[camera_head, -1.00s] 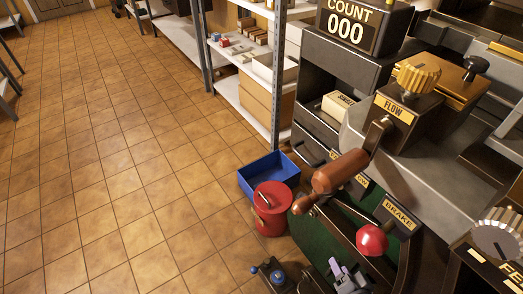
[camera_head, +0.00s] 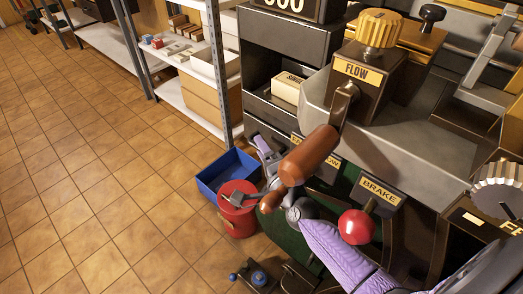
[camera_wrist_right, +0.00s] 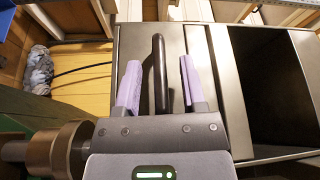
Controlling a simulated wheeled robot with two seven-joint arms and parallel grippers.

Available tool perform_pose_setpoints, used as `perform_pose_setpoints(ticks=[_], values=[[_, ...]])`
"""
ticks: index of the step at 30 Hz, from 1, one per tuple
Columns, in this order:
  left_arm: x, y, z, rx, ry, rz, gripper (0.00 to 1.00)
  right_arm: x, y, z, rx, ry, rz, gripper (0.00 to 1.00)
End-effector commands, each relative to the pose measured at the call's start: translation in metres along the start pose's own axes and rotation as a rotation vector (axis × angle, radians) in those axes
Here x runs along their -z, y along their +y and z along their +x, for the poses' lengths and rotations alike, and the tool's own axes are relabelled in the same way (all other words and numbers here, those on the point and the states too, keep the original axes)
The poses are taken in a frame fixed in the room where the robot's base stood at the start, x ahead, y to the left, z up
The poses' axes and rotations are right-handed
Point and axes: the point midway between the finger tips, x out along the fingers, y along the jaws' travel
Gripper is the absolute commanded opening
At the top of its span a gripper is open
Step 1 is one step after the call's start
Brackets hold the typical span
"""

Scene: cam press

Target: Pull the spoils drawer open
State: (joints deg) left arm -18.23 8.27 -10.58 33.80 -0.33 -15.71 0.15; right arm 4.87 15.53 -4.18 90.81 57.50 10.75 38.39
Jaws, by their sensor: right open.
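The spoils drawer is the dark drawer front (camera_head: 270,125) low on the press's left side, under an open tray. In the right wrist view its grey front (camera_wrist_right: 139,42) fills the middle, with a dark bar handle (camera_wrist_right: 160,75) standing out from it. My right gripper (camera_head: 264,150) is at this drawer front in the head view, partly hidden by the brown crank grip. In the right wrist view its lavender fingers (camera_wrist_right: 159,75) are open, one on each side of the handle, with gaps visible. The drawer looks shut.
A brown crank grip (camera_head: 309,155) and a red brake knob (camera_head: 356,227) stand close to my right arm. A blue bin (camera_head: 226,172) and a red can (camera_head: 238,220) stand on the floor beside the press. Open tiled floor lies left.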

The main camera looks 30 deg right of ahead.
Motion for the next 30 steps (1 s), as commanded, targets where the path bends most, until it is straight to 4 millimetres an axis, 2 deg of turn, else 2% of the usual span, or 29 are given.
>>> perform_pose_setpoints(ticks=[8, 15, 30], values=[[-0.0008, -0.0008, 0.0001, 0.001, -0.001, 0.001, 0.59, 0.0, -0.0002, 0.002, 0.0, 0.0, 0.0, 0.53], [0.0037, -0.0019, 0.0002, 0.003, 0.006, 0.001, 0.59, 0.0, -0.0001, 0.0018, -0.001, 0.0, -0.001, 0.02], [0.0066, -0.0024, 0.0003, 0.004, 0.01, 0.0, 0.59, -0.0001, 0.0002, 0.0016, -0.001, -0.001, -0.001, 0.0]])
